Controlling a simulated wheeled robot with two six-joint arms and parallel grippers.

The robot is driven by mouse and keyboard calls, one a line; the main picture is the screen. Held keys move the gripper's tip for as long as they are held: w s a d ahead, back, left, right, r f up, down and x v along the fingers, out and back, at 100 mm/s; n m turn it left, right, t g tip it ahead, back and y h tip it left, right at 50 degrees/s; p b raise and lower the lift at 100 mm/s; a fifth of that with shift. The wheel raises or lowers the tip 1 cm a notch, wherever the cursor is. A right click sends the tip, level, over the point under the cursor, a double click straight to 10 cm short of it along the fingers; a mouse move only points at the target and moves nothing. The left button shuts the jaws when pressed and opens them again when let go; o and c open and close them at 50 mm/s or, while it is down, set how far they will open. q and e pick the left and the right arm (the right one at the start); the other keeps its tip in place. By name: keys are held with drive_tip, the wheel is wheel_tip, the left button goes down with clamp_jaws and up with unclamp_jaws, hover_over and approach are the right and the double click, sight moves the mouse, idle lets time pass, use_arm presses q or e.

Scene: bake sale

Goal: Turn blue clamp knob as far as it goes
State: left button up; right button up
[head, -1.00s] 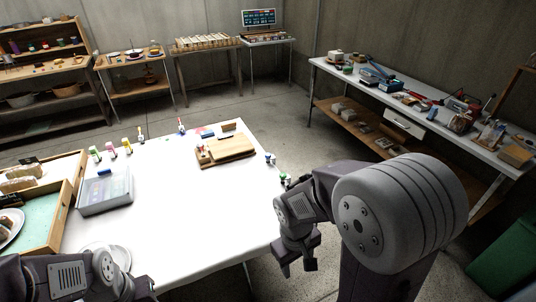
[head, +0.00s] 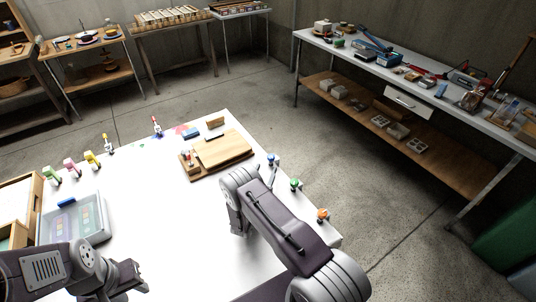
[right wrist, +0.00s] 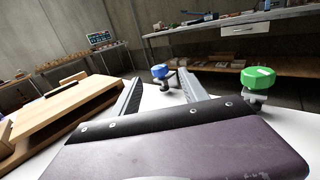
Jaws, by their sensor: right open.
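The blue clamp knob (head: 271,158) is on a clamp at the table's right edge. In the right wrist view the blue knob (right wrist: 159,71) sits ahead, seen between the fingertips and apart from them. My right gripper (right wrist: 162,79) is open and empty.
A green clamp knob (head: 295,184) and an orange one (head: 322,214) stand along the same edge. A wooden board (head: 222,151) lies left of the blue knob. A clear-lidded box (head: 75,218) is at left. The white table (head: 150,190) is bare in the middle.

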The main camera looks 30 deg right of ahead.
sight(271, 156)
drive_tip(key=shift+s+r, duration=0.15)
drive_tip(key=shift+w+d, duration=0.15)
drive_tip(key=shift+w, duration=0.15)
drive_tip(key=x, duration=0.7)
drive_tip(key=shift+w+d+f, duration=0.25)
drive_tip(key=shift+w+d, duration=0.3)
drive_tip(key=shift+w, duration=0.15)
clamp_jaws()
use_arm(q)
wheel_tip(271, 156, down, 11)
drive_tip(key=b, duration=1.1)
drive_tip(key=shift+a+f, duration=0.1)
drive_tip(key=shift+f, duration=0.05)
use_arm(e)
drive_tip(key=m+g+h, duration=0.4)
drive_tip(key=g, duration=0.1)
drive_tip(key=shift+f+g, duration=0.2)
drive_tip(key=shift+g, duration=0.1)
use_arm(q)
drive_tip(key=shift+f, duration=0.2)
use_arm(e)
drive_tip(key=shift+r+m, duration=0.1)
drive_tip(key=shift+m, duration=0.2)
use_arm(q)
drive_tip(key=shift+w+r, duration=0.1)
use_arm(e)
drive_tip(key=shift+r+g, duration=0.15)
drive_tip(key=shift+g, duration=0.25)
